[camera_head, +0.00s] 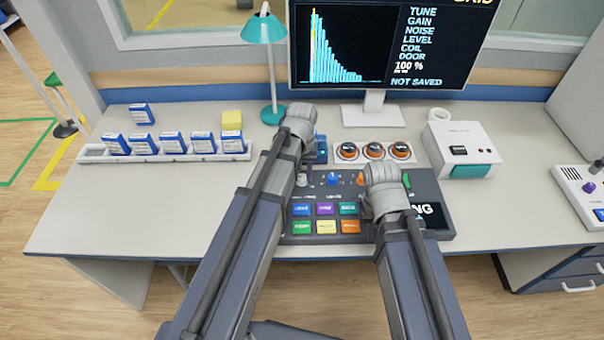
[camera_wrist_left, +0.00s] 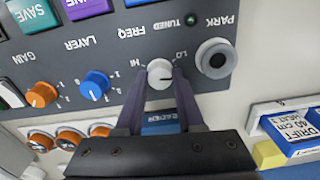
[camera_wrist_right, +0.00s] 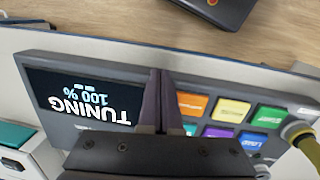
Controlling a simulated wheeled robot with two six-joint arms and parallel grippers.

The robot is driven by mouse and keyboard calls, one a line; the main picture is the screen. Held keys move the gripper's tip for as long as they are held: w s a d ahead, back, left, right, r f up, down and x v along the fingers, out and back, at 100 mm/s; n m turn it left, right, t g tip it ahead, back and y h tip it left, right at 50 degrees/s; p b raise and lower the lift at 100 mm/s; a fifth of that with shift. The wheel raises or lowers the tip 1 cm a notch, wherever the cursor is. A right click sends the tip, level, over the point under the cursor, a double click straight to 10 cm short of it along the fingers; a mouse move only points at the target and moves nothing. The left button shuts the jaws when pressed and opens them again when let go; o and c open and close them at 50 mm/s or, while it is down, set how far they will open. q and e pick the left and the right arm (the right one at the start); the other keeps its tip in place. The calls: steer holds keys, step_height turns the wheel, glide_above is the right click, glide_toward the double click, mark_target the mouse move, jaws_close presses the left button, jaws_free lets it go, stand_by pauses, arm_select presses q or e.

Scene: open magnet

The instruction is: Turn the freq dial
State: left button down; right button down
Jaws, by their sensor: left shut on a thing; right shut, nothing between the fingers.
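The freq dial (camera_wrist_left: 160,74) is a pale knob on the grey console (camera_wrist_left: 120,55), between the HI and LO marks in the left wrist view. My left gripper (camera_wrist_left: 163,84) is shut on it, one finger on each side. In the head view the pale knob (camera_head: 302,180) shows just below my left wrist. The TUNED lamp (camera_wrist_left: 191,20) beside the FREQ label looks dark green. The console display (camera_wrist_right: 85,98) reads TUNING 100 %. My right gripper (camera_wrist_right: 160,74) is shut and empty over the console, between the display and the coloured buttons.
Orange (camera_wrist_left: 41,94) and blue (camera_wrist_left: 94,86) knobs and a round PARK socket (camera_wrist_left: 216,59) flank the dial. A blue cartridge (camera_wrist_left: 160,125) stands behind it. The monitor (camera_head: 385,45) shows 100 % and NOT SAVED. A cartridge rack (camera_head: 240,146) lies left, a white box (camera_head: 460,140) right.

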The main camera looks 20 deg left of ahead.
mark_target(302, 177)
arm_select(q)
steer(key=c, duration=0.5)
jaws_free()
steer(key=shift+r, duration=0.15)
arm_select(e)
steer(key=shift+r, duration=0.15)
arm_select(q)
step_height(302, 177, up, 8)
steer(key=p, duration=0.8)
steer(key=shift+f, duration=0.2)
arm_select(e)
step_height(302, 177, up, 8)
steer(key=shift+f, duration=0.25)
arm_select(q)
steer(key=shift+f, duration=0.1)
steer(key=s+d+m, duration=0.2)
steer(key=s+d, duration=0.1)
steer(key=s, duration=0.1)
steer(key=s+d+m, duration=0.2)
steer(key=s+d, duration=0.2)
steer(key=s, duration=0.1)
steer(key=s+d+m+y, duration=0.1)
steer(key=s+d+m, duration=0.1)
steer(key=s, duration=0.3)
steer(key=shift+s+d, duration=0.15)
steer(key=shift+d, duration=0.6)
